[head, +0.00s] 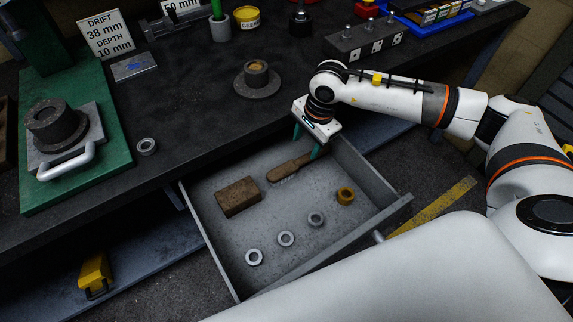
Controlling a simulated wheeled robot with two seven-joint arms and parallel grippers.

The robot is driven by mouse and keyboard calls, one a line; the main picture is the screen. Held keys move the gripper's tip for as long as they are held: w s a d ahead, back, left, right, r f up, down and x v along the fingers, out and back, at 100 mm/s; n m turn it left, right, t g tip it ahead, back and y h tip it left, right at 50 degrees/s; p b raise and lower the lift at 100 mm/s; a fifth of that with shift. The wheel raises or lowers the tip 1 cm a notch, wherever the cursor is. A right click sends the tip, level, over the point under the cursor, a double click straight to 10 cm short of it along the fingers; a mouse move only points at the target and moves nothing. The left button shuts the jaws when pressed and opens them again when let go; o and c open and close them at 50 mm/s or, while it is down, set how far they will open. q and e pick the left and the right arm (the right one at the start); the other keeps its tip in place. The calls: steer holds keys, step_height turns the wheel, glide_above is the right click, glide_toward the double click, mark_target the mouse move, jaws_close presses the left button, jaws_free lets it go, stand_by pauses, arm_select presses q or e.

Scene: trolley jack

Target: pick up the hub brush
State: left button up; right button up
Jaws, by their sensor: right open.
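The hub brush (287,169), with a brown handle and a paler bristle edge, lies in the open grey drawer (220,258), near its back wall. My right gripper (307,143) reaches down over the back of the drawer with its green fingers apart. One finger shows beside the right end of the brush handle; the other is farther left and back, near the bench edge. I cannot tell whether either finger touches the brush. Nothing shows held between the fingers. My left gripper is not in view.
The drawer also holds a brown block (238,197), several grey rings and a brass-coloured ring (345,195). The dark bench top (200,110) overhangs the drawer's back. A flanged hub (257,79) stands on the bench. A yellow strip (432,206) lies right of the drawer.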

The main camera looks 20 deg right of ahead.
mark_target(301, 160)
steer(key=f, duration=0.2)
steer(key=shift+w+a+f, duration=0.2)
steer(key=shift+a+f, duration=0.05)
steer(key=shift+f, duration=0.05)
steer(key=shift+w+f, duration=0.1)
steer(key=shift+f, duration=0.15)
steer(key=shift+a+f+p, duration=0.1)
steer(key=shift+f+p, duration=0.2)
steer(key=f+p, duration=0.1)
steer(key=f, duration=0.3)
steer(key=shift+a+f, duration=0.2)
steer(key=shift+f, duration=0.2)
steer(key=shift+c, duration=1.1)
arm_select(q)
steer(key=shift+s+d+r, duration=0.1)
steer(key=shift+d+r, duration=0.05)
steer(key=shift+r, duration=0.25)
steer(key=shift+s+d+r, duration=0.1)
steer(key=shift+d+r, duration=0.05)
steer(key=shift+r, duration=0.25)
arm_select(e)
steer(key=shift+r, duration=0.1)
jaws_close()
